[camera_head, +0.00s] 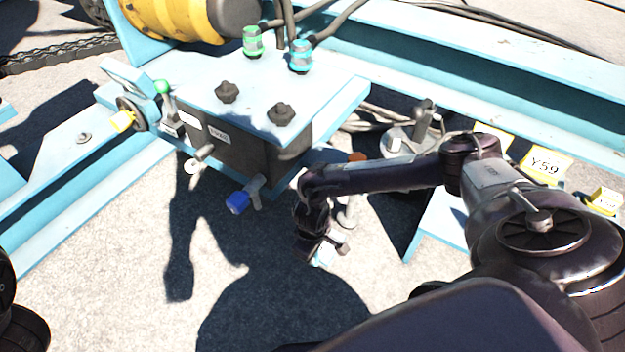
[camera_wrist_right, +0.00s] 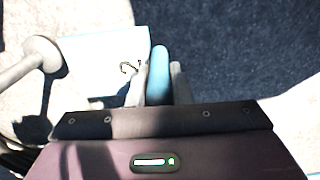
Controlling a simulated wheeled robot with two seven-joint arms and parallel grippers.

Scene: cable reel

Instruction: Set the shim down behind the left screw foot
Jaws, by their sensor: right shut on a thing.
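My right gripper (camera_head: 325,245) is low over the pale ground, below the blue frame. In the right wrist view its fingers (camera_wrist_right: 160,85) are shut on a light-blue, round-ended piece, which I take to be the shim (camera_wrist_right: 158,72). A pale-blue flat plate (camera_wrist_right: 105,60) with a dark mark lies just left of the fingers; I cannot tell whether it is joined to the shim. A grey stem with a round end (camera_wrist_right: 38,55), which looks like a screw foot, stands at the left of that view. In the head view, a grey foot-like part (camera_head: 348,212) is partly hidden by my right arm.
A dark box (camera_head: 230,140) under the blue top plate (camera_head: 240,90) carries a blue-handled valve (camera_head: 240,200) and a grey stub (camera_head: 203,153). A yellow drum (camera_head: 180,18) is at the back. Yellow labelled blocks (camera_head: 545,165) sit at right.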

